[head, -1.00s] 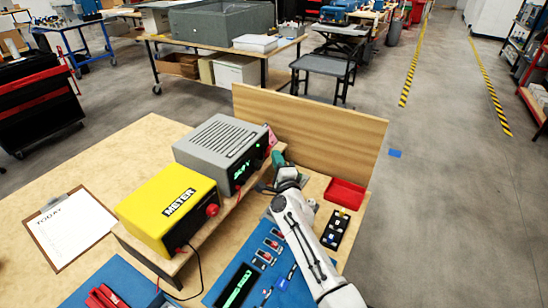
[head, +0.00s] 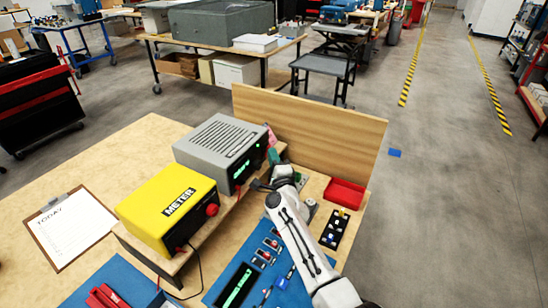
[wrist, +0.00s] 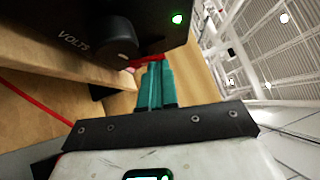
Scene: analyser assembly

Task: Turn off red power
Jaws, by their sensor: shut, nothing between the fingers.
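The grey power unit (head: 222,142) stands on the wooden shelf, its black front with a lit green display facing my arm. In the wrist view its black panel (wrist: 60,15) shows a VOLTS knob (wrist: 118,38) and a lit green light (wrist: 177,19). A narrow red part (wrist: 148,57) shows below the panel's lower edge, right at my fingertips; I cannot tell whether they touch it. My gripper (wrist: 155,66) has teal fingers, shut and empty. In the head view my gripper (head: 273,157) is by the unit's right front corner, and the arm hides what lies beneath.
A yellow meter (head: 168,208) with a red knob stands left of the unit. A wooden board (head: 315,130) rises behind. A red tray (head: 345,194) and a black block with small parts (head: 335,230) lie to the right. A red lead (wrist: 35,100) crosses the wrist view.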

